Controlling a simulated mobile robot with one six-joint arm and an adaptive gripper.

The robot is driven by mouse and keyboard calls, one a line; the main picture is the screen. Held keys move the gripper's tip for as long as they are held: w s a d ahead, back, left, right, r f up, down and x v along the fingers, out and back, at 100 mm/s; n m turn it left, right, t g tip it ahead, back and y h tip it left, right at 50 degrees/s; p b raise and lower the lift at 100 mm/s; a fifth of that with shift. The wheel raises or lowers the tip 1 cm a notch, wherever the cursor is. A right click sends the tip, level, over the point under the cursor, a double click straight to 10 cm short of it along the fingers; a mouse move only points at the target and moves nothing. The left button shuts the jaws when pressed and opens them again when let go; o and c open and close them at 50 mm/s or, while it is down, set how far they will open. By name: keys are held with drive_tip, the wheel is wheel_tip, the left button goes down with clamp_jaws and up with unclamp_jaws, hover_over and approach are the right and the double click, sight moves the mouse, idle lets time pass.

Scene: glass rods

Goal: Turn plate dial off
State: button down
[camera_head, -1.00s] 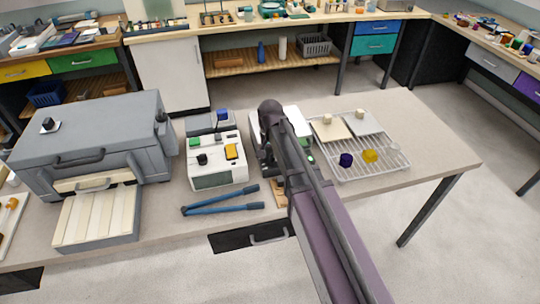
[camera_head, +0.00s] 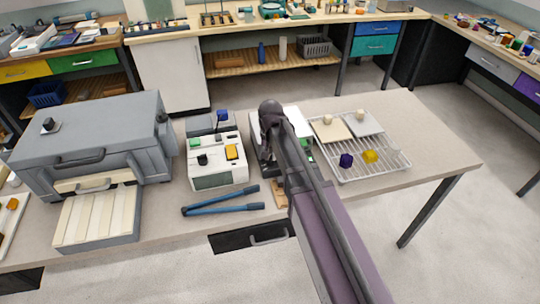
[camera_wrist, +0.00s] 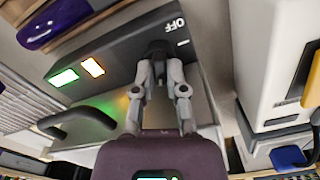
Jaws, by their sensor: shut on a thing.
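The hot plate's dark front panel (camera_wrist: 115,60) shows in the wrist view, with "OFF" printed beside its dial (camera_wrist: 166,47). My gripper (camera_wrist: 165,60) is shut on the dark dial, its two fingers closing around it. The fingers hide much of the dial, so its exact pointing is not clear. A green light (camera_wrist: 63,78) and an orange light (camera_wrist: 92,67) glow on the panel. In the head view, my arm covers most of the plate (camera_head: 256,155) and hides the gripper's tips.
A white instrument with knobs (camera_head: 218,165) stands just left of the plate. Blue-handled tongs (camera_head: 222,203) lie in front of it. A wire rack (camera_head: 375,168) with small coloured pieces is to the right. A large grey furnace (camera_head: 90,140) stands far left. The table's right end is clear.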

drive_tip(key=n, duration=1.1)
drive_tip(key=shift+n, duration=0.3)
drive_tip(key=n, duration=1)
drive_tip(key=shift+n, duration=0.3)
drive_tip(key=c, duration=0.7)
unclamp_jaws()
drive_tip(key=shift+w, duration=0.1)
